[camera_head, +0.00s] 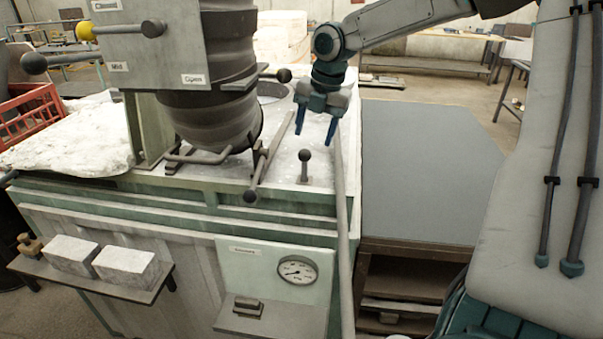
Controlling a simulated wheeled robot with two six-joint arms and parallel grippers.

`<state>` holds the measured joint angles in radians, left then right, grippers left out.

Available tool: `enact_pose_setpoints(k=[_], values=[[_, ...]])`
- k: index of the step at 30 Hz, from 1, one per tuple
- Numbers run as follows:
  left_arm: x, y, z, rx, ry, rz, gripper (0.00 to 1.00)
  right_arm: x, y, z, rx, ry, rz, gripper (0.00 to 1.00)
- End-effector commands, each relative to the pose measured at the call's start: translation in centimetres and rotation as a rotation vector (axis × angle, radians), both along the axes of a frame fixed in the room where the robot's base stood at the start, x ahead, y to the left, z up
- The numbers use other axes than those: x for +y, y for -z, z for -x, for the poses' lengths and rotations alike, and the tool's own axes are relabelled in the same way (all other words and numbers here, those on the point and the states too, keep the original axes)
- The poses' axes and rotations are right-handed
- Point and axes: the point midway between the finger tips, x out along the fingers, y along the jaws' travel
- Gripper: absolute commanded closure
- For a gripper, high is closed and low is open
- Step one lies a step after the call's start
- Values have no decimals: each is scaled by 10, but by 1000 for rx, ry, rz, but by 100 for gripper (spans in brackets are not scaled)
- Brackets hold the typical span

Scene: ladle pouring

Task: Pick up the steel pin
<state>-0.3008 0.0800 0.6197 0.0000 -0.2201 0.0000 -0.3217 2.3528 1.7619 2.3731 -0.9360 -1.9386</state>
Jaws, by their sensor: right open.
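A short upright steel pin with a dark ball top (304,167) stands on the pale top of the furnace cabinet, near its front right. I take this to be the steel pin. My right gripper (316,136) hangs above and slightly behind it in the picture, with its two blue fingers pointing down and apart. Nothing shows between the fingers, and they appear clear of the pin. My left gripper is not in view.
A dark ribbed vessel (208,75) with ball-ended levers stands left of the gripper. A long rod (342,230) runs down the cabinet's right edge. A grey-topped table (425,170) is clear at right. Two pale blocks (125,265) sit on a front shelf.

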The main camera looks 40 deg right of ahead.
Motion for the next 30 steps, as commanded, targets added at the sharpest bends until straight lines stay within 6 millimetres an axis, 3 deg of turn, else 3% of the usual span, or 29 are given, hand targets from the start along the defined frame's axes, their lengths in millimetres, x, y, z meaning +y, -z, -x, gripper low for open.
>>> enact_pose_setpoints(k=[21, 30], values=[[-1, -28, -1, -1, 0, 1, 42, 10, 67, -17, 2, 0, 1, 45], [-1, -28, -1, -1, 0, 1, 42, 10, 70, -17, 1, 0, 0, 47]])
